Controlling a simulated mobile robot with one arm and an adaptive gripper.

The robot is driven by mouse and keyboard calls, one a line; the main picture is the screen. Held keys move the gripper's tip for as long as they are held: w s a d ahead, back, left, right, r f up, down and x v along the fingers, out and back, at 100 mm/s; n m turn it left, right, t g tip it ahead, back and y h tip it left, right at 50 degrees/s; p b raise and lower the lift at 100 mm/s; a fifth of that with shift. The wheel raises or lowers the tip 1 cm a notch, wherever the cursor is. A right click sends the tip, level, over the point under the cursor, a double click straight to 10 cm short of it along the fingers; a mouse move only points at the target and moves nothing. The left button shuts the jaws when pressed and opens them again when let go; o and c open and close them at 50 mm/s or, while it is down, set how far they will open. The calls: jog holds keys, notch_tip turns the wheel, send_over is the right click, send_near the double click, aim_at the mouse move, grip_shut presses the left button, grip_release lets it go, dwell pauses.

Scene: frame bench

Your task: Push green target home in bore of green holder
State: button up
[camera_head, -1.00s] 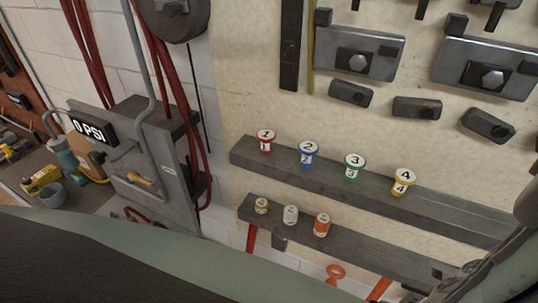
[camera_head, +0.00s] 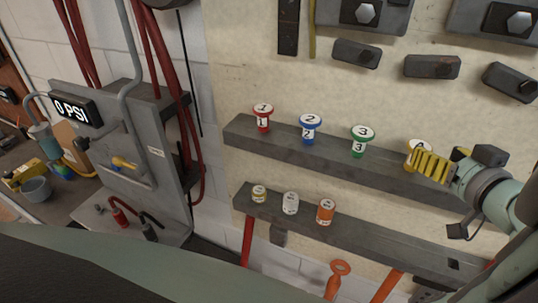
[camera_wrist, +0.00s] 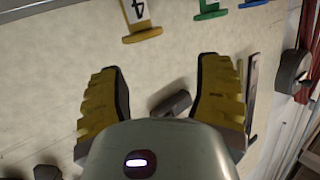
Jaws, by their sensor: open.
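The green piece numbered 3 (camera_head: 361,142) stands upright on the upper grey shelf, third from the left. It has a wide green-rimmed top above a narrower body marked 3. I cannot tell which part is target and which is holder, or how deep one sits in the other. Its green edge also shows at the top of the wrist view (camera_wrist: 211,9). My gripper (camera_head: 420,163) is right of it, in front of the yellow piece numbered 4 (camera_head: 414,146), which it partly hides. In the wrist view my gripper (camera_wrist: 160,63) is open and empty, its ribbed yellow fingers wide apart.
The red piece 1 (camera_head: 263,117) and blue piece 2 (camera_head: 310,128) stand left of the green piece on the upper shelf (camera_head: 283,153). The lower shelf (camera_head: 376,238) holds several small cans. Dark blocks (camera_head: 431,67) are fixed to the wall above.

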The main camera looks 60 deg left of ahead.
jog(key=s+a+f+n+g, duration=0.2)
jog(key=s+n+g, duration=0.2)
jog(key=s, duration=0.1)
jog(key=p, duration=0.3)
send_near(364, 147)
jog(key=x, duration=0.5)
jog(key=shift+s, duration=0.35)
jog(key=shift+p+x, duration=0.3)
jog(key=shift+x, duration=0.55)
jog(key=shift+w+a+f+p, duration=0.15)
jog(key=shift+a+p, duration=0.35)
jog(key=shift+p, duration=0.5)
jog(key=p+x, duration=0.2)
jog(key=x, duration=0.1)
jog(key=shift+w+d+p, duration=0.1)
jog(key=shift+w+p, duration=0.15)
jog(key=shift+p, duration=0.15)
jog(key=shift+w+a+f+p, duration=0.15)
jog(key=shift+a+f+p, duration=0.2)
jog(key=shift+a, duration=0.15)
grip_shut()
